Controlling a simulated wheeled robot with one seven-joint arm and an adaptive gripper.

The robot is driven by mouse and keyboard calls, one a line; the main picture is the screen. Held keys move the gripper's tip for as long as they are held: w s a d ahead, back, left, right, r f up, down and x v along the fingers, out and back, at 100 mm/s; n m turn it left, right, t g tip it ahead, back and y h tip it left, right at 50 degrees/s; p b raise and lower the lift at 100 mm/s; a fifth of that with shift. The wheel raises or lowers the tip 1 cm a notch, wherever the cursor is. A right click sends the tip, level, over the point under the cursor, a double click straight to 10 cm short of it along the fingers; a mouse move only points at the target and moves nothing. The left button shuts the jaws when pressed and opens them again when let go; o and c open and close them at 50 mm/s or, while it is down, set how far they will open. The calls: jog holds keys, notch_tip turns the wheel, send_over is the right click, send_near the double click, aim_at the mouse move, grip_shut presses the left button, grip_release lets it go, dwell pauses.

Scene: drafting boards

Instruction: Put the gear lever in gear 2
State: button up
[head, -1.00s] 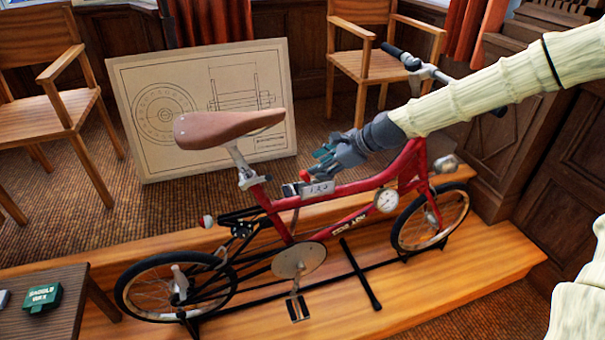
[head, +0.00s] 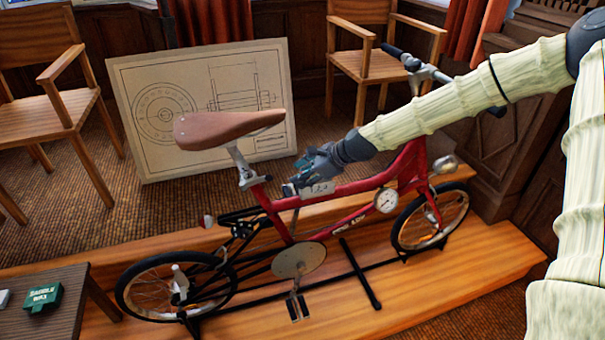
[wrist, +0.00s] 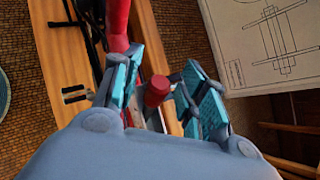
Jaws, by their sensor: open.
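The red bicycle (head: 350,186) stands on a wooden platform. Its gear plate (head: 317,189), a pale box marked with numerals, sits on the top tube. The gear lever's red knob (wrist: 157,90) shows in the wrist view between my two teal finger pads. My gripper (head: 305,168) is open just above the gear plate, and it also shows in the wrist view (wrist: 162,76). The fingers stand on either side of the knob with a gap left, nearer on the right. In the head view the gripper hides the knob, so I cannot tell which gear the lever is in.
The brown saddle (head: 228,128) rises left of my gripper and the handlebar (head: 425,68) is to the right. A drawing board (head: 130,85) leans behind the bicycle. A small table (head: 60,300) with a green box (head: 43,297) stands at lower left.

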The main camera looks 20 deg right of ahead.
dwell(0.3)
grip_shut()
jog(key=shift+d+f, duration=0.1)
jog(key=d+y+b, duration=0.1)
jog(key=b, duration=0.1)
jog(key=d+m+y+b, duration=0.1)
jog(key=b, duration=0.1)
jog(key=d+y+b, duration=0.1)
jog(key=y+b, duration=0.1)
jog(key=shift+w+d+r+m+t, duration=0.1)
jog(key=shift+d+r+m+t, duration=0.2)
jog(key=shift+d, duration=0.05)
jog(key=shift+d+r+y+b, duration=0.3)
jog(key=shift+d+y+b, duration=0.1)
jog(key=shift+y, duration=0.1)
grip_release()
